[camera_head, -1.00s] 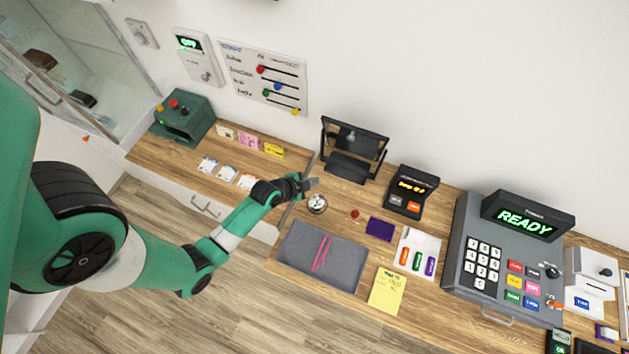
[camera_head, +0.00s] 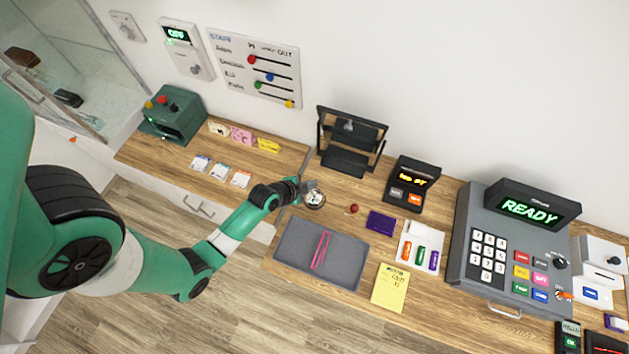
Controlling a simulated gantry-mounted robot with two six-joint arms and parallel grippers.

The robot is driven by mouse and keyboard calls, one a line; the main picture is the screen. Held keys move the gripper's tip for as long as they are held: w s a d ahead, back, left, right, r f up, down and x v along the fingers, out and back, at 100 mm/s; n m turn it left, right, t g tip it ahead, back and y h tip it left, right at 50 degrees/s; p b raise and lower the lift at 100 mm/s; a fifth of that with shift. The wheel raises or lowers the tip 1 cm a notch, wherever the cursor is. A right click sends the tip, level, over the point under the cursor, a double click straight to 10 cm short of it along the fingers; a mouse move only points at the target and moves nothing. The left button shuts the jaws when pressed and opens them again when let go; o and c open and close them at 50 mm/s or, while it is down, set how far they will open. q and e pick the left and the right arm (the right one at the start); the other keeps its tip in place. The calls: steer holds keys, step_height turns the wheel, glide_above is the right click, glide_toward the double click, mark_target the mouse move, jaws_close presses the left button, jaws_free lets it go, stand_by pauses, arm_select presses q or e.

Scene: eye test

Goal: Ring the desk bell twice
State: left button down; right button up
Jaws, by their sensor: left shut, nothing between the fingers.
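The desk bell (camera_head: 316,201) is a small silver dome on the wooden counter, near the middle of the view. My left gripper (camera_head: 308,187) is shut and empty. Its fingertips are right at the upper left of the bell and overlap its edge in the picture. I cannot tell whether they touch the bell or hover just over it. My right gripper is not in view.
A cash register (camera_head: 505,245) stands further right.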

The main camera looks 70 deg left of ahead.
arm_select(q)
steer(key=shift+f+b, duration=1.2)
steer(key=shift+f, duration=0.75)
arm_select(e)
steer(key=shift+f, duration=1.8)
arm_select(q)
steer(key=shift+f+b, duration=0.35)
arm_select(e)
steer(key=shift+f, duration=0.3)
arm_select(q)
steer(key=shift+f+b, duration=0.4)
steer(key=shift+f, duration=0.1)
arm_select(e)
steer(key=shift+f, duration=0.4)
arm_select(q)
steer(key=shift+r, duration=0.15)
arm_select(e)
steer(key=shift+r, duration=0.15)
arm_select(q)
steer(key=shift+r+p, duration=0.8)
steer(key=shift+p, duration=0.1)
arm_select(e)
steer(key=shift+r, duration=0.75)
arm_select(q)
step_height(320, 180, up, 5)
steer(key=p, duration=0.4)
steer(key=shift+p, duration=0.35)
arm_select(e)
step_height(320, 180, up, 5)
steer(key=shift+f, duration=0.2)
